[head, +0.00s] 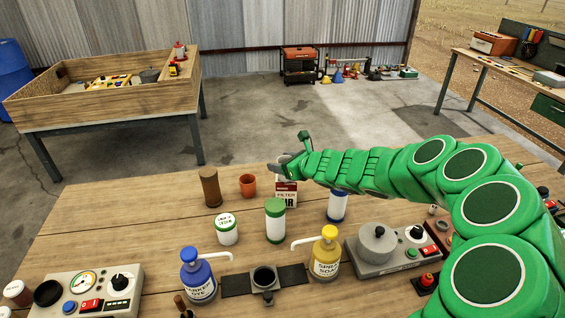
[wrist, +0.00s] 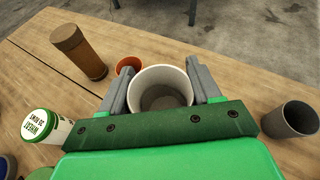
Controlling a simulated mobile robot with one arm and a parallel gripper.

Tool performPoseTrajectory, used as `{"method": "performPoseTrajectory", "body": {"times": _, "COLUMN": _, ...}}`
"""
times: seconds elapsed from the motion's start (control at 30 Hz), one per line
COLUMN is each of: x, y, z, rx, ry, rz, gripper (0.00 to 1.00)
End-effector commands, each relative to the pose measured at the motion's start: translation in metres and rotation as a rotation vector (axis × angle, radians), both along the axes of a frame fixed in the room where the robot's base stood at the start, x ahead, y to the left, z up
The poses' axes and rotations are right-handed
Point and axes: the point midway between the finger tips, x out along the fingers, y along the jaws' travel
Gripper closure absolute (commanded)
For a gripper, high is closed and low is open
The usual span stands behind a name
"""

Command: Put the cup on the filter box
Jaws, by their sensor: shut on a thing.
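My gripper (head: 284,166) is shut on a cup (wrist: 161,88), white-rimmed with a grey inside. In the wrist view the cup sits upright between the two grey fingers (wrist: 160,85). The filter box (head: 286,196), white and red with lettering, stands on the wooden table in the head view, directly below my gripper in the picture. The box does not show in the wrist view. The cup is hard to make out in the head view.
An orange pot (head: 248,185) and a brown cylinder (head: 210,188) stand left of the box. A green-lidded jar (head: 275,221) and a blue-banded jar (head: 337,206) stand nearer. A grey cup (wrist: 289,120) is right of my gripper. Pump bottles stand in front.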

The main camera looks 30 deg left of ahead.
Motion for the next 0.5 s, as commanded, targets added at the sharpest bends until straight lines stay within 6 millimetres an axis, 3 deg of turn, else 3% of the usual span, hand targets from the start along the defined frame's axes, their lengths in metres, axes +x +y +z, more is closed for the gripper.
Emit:
{"method": "performPoseTrajectory", "body": {"times": 0.17, "x": -0.0001, "y": 0.0001, "z": -0.0031, "rx": 0.0, "ry": 0.001, "rz": 0.0, "gripper": 0.69}}
{"method": "performPoseTrajectory", "body": {"times": 0.2, "x": -0.0001, "y": 0.0001, "z": -0.0031, "rx": 0.0, "ry": 0.0, "rz": 0.0, "gripper": 0.33}}
{"method": "performPoseTrajectory", "body": {"times": 0.33, "x": 0.0, "y": 0.0, "z": -0.0028, "rx": 0.0, "ry": 0.0, "rz": 0.0, "gripper": 0.13}}
{"method": "performPoseTrajectory", "body": {"times": 0.5, "x": 0.0, "y": 0.0001, "z": -0.0027, "rx": 0.0, "ry": 0.0, "rz": 0.0, "gripper": 0.12}}
